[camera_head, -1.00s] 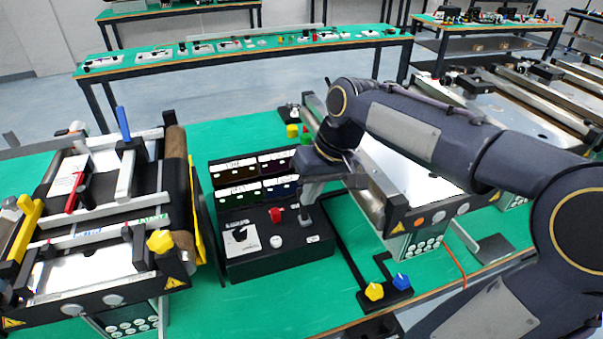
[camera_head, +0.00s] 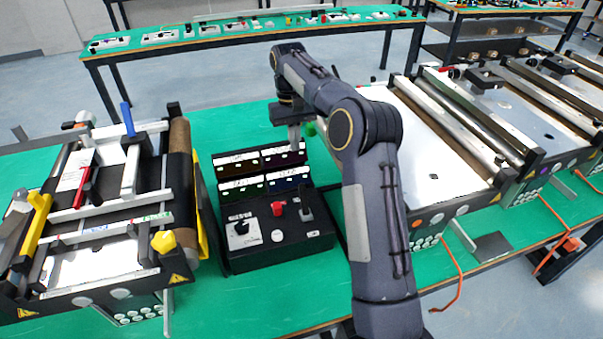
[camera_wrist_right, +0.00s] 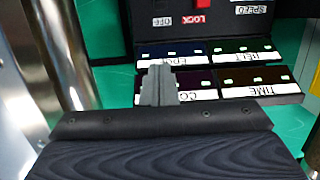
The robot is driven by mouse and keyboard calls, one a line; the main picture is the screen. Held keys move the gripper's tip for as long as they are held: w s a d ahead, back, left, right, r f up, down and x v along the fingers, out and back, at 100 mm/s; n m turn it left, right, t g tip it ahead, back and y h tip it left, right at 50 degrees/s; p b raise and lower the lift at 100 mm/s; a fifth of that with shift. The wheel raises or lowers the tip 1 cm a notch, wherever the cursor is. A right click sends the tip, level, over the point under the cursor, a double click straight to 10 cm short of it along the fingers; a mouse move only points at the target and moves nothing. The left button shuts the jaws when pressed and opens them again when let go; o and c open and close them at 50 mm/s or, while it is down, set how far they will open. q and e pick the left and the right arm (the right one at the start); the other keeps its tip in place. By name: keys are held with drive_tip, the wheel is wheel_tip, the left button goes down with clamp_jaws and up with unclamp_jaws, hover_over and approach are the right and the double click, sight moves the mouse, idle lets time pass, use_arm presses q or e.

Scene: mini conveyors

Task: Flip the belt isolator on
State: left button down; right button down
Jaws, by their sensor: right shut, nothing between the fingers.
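A black control box (camera_head: 270,252) stands on the green table in the head view. On its top are a dark lever (camera_head: 306,212) at the right, a red part (camera_head: 278,208) beside it and a black knob on a grey plate (camera_head: 243,232) at the left. In the right wrist view, upside down, an OFF label (camera_wrist_right: 162,20) lies beside the red part, which reads LOCK (camera_wrist_right: 200,18). Which way the lever stands is too small to tell. My right gripper (camera_head: 294,142) is shut and empty, above the rear of the labelled panels (camera_head: 262,172), apart from the lever. My left gripper is not in view.
A small conveyor (camera_head: 100,215) with a yellow knob (camera_head: 163,241) stands left of the box. Another conveyor (camera_head: 430,150) stands right, partly behind my right arm. Green table (camera_head: 240,310) is bare in front of the box. An orange cable (camera_head: 456,265) hangs at the right.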

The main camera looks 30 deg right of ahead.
sight(304, 200)
drive_tip(key=f, duration=0.3)
drive_tip(key=s+f, duration=0.1)
drive_tip(key=f, duration=0.5)
drive_tip(key=shift+s+a, duration=0.2)
drive_tip(key=shift+s, duration=0.2)
drive_tip(key=shift+s+f+p, duration=0.2)
drive_tip(key=shift+s+p, duration=0.05)
drive_tip(key=shift+p, duration=0.1)
drive_tip(key=shift+s+a+r+p, duration=0.15)
drive_tip(key=shift+s+r, duration=0.2)
drive_tip(key=shift+s, duration=0.15)
drive_tip(key=shift+s+a+r+p, duration=0.15)
drive_tip(key=shift+s+r, duration=0.15)
drive_tip(key=shift+s, duration=0.2)
drive_tip(key=shift+s+a+r, duration=0.1)
drive_tip(key=shift+s+r, duration=0.05)
drive_tip(key=shift+s, duration=0.35)
